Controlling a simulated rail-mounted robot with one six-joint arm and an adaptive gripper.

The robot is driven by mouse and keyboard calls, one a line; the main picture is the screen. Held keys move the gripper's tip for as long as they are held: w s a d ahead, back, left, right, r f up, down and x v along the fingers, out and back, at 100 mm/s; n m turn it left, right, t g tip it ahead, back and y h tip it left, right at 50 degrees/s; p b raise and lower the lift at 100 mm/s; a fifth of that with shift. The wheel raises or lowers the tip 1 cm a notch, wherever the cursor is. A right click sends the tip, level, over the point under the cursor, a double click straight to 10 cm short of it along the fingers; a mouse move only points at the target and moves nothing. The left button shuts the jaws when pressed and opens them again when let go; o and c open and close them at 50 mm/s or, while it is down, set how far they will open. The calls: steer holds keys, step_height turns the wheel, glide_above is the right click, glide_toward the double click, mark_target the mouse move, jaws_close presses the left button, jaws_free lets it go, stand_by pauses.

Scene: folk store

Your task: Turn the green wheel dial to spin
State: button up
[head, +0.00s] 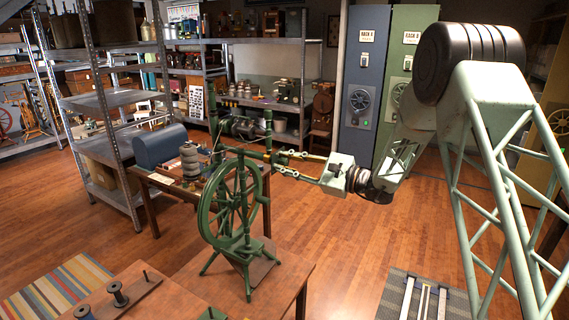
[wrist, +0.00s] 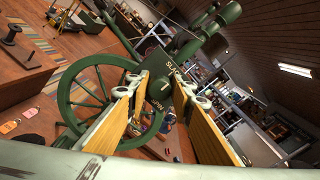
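The green spinning wheel (head: 232,205) stands on a wooden table in the head view, its large spoked wheel also showing at left in the wrist view (wrist: 92,98). In the wrist view a dark green round knob (wrist: 160,87), with a light mark on its face, sits on the wheel's frame. My gripper (wrist: 160,92) is open, with one wood-faced finger on each side of the knob. I cannot tell whether the fingers touch it. In the head view my gripper (head: 279,161) reaches the frame from the right.
The wooden table (head: 292,272) bears the wheel. A second table behind holds a blue rounded case (head: 158,145) and stacked grey discs (head: 190,160). Spools (head: 117,294) stand at front left. Metal shelves line the back; open floor (head: 340,235) lies to the right.

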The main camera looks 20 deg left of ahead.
steer(key=c, duration=0.4)
steer(key=shift+m, duration=0.5)
steer(key=m+p, duration=0.1)
steer(key=m, duration=0.3)
steer(key=shift+p, duration=0.3)
steer(key=m+p, duration=0.3)
steer(key=m, duration=0.3)
steer(key=shift+w+r+m, duration=0.1)
steer(key=shift+m, duration=0.2)
steer(key=m+p, duration=0.4)
steer(key=m, duration=0.2)
steer(key=shift+m, duration=0.3)
steer(key=m+p, duration=0.3)
steer(key=m, duration=0.2)
steer(key=shift+m+p, duration=0.3)
steer(key=shift+p, duration=0.1)
steer(key=o, duration=0.9)
